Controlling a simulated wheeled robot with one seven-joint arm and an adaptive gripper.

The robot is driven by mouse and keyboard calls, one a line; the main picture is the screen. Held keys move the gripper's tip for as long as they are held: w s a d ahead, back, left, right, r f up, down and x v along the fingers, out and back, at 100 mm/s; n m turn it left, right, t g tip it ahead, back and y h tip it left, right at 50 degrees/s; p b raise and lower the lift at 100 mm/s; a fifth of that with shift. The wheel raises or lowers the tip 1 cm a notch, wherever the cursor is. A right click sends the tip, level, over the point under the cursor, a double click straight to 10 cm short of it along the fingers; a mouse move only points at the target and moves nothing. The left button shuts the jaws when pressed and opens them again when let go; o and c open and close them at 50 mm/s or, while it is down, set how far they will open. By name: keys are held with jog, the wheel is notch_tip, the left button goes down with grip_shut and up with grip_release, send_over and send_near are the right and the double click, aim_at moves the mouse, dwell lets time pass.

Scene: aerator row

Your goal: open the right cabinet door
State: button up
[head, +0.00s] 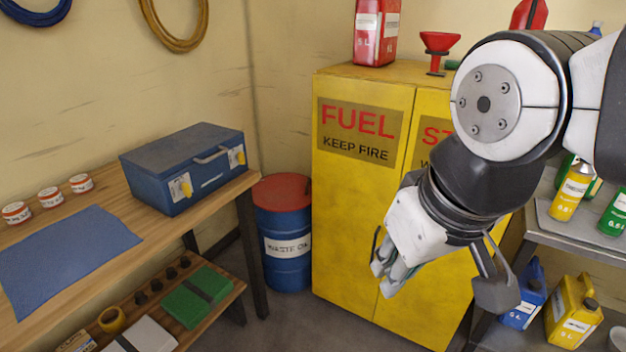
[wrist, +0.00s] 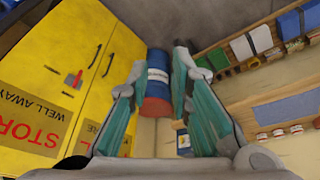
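The yellow cabinet has two doors, both shut. In the head view the right door (head: 428,308) is partly hidden behind my arm and gripper. In the wrist view, turned over, the right door (wrist: 42,58) fills the left side with its STORE sign. Its dark handle (wrist: 94,57) shows near the seam, beside a small red label (wrist: 73,78). The left door (head: 345,210) bears the FUEL sign and a dark handle (head: 376,244). My gripper (head: 388,278) is in front of the doors near handle height. In the wrist view its fingers (wrist: 160,62) are apart and empty, clear of both handles.
A blue waste-oil drum (head: 284,245) stands left of the cabinet. A wooden bench with a blue toolbox (head: 186,168) is further left. A grey shelf (head: 575,240) with bottles and cans stands right. A red can (head: 376,32) and funnel (head: 438,48) sit on the cabinet.

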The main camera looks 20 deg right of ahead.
jog(key=w+d+f+n+g+h+b, duration=0.4)
jog(key=w+d+f+b, duration=0.55)
jog(key=w+f, duration=0.5)
jog(key=n+t+h+b, duration=0.2)
jog(key=n+h+b, duration=1.25)
jog(key=b, duration=0.25)
send_near(396, 257)
jog(key=shift+n+y, duration=0.35)
jog(key=shift+y, duration=0.2)
jog(key=d+b, duration=0.1)
jog(key=d, duration=0.2)
jog(key=w+d+b, duration=0.1)
jog(key=d, duration=0.3)
jog(key=d+b, duration=0.1)
jog(key=d, duration=0.2)
jog(key=shift+w+d+b, duration=0.15)
jog(key=shift+w+b, duration=0.1)
jog(key=shift+b, duration=0.1)
grip_shut()
